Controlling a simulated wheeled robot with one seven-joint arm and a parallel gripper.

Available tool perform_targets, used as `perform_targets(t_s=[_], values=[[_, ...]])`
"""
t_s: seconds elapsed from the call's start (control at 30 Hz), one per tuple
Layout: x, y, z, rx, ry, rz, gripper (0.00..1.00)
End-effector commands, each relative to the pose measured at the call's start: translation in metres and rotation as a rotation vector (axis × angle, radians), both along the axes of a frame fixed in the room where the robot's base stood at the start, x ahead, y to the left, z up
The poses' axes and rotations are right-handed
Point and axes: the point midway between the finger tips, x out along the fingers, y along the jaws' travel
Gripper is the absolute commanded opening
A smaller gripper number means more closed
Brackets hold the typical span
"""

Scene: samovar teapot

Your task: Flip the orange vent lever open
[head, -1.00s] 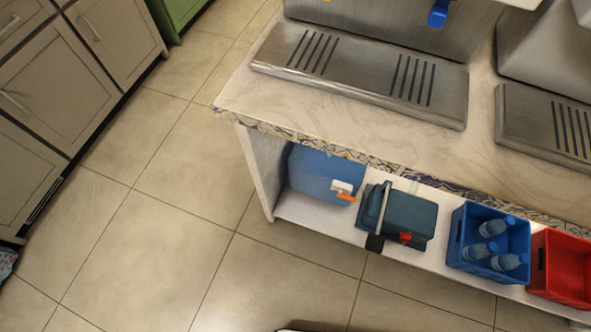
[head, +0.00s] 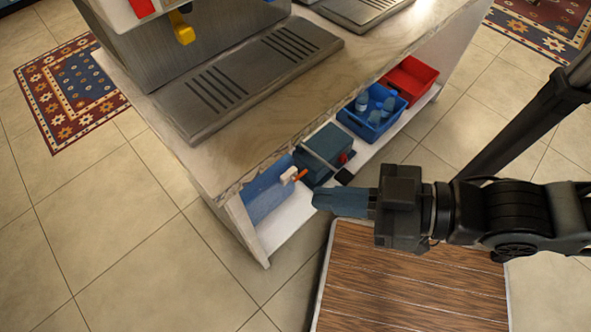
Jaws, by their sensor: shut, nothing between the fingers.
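The orange lever (head: 300,174) is small and sits by a white cap or tap (head: 289,175) on a blue container (head: 266,191). The container stands on the low shelf under the counter, at its near left end. The lever is too small in view to tell its exact angle. My gripper (head: 316,200) comes in from the right, shut and empty. Its fingertips point left, just below and right of the lever in the picture. They look apart from it, though the depth between them is hard to judge.
A teal box (head: 322,152) with a grey handle stands beside the container. Farther along the shelf are a blue crate (head: 372,130) with bottles and a red crate (head: 413,84). The counter edge (head: 225,185) overhangs the shelf. Tiled floor at left (head: 120,235) is clear.

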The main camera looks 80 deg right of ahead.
Motion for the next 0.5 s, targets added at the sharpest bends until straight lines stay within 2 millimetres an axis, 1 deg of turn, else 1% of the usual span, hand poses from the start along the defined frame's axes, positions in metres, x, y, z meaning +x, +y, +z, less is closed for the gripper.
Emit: perform_targets(t_s=[0.1, 0.17, 0.27, 0.37, 0.4, 0.47, 0.5], values=[[0.0, 0.0, -0.001, 0.001, 0.001, -0.002, 0.0], [0.002, -0.001, -0.007, 0.011, 0.009, -0.015, 0.0], [0.009, -0.004, -0.034, 0.053, 0.048, -0.066, 0.0], [0.022, -0.01, -0.081, 0.137, 0.121, -0.161, 0.0], [0.029, -0.013, -0.104, 0.181, 0.156, -0.209, 0.0], [0.041, -0.02, -0.14, 0.252, 0.211, -0.291, 0.0], [0.048, -0.026, -0.163, 0.302, 0.249, -0.347, 0.0]])
